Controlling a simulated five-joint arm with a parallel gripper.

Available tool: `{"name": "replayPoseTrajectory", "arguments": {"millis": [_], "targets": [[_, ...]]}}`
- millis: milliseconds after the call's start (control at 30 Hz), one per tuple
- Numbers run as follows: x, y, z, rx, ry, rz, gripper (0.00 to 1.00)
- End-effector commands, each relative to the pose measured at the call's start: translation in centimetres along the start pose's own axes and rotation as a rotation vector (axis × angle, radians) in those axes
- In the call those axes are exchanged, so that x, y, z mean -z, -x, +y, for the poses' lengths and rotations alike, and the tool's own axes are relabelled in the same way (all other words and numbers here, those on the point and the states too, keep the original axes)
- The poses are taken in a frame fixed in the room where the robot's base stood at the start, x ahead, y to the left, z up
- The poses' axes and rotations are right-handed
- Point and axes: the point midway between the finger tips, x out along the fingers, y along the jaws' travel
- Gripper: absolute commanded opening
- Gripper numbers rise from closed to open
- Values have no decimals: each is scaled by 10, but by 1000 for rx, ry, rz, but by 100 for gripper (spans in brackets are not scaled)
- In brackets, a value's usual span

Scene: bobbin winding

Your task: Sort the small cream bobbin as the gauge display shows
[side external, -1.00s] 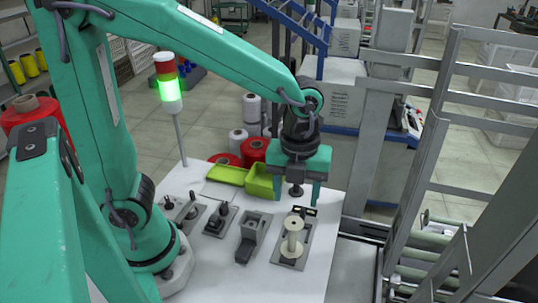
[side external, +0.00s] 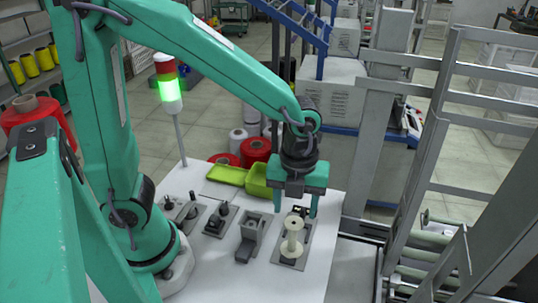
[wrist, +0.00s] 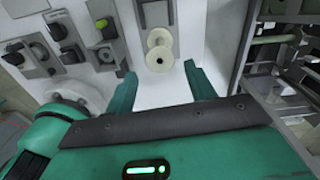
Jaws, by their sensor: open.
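The small cream bobbin (side external: 292,238) stands upright on a grey plate (side external: 302,256) near the right side of the white table. In the wrist view the bobbin (wrist: 159,52) shows just beyond and between my fingertips, with nothing gripping it. My gripper (side external: 296,210) is open and empty, above and slightly behind the bobbin, fingers pointing down. It also shows in the wrist view (wrist: 162,85), one finger on each side. A small dark unit (side external: 300,210) at the plate's back end may be the gauge display; its reading is too small to make out.
A flat green tray (side external: 227,175) and a deeper green bin (side external: 257,181) sit at the table's back edge. A grey block fixture (side external: 250,235) and several knobbed plates stand left of the bobbin. A signal tower (side external: 170,90) glows green. A metal frame (side external: 430,150) rises at the right.

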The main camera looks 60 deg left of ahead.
Motion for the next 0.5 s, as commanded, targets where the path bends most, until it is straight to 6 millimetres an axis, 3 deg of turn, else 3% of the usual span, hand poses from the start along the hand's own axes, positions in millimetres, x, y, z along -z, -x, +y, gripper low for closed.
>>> {"name": "replayPoseTrajectory", "arguments": {"millis": [500], "targets": [[0, -33, 0, -2, 0, 1, 55]]}}
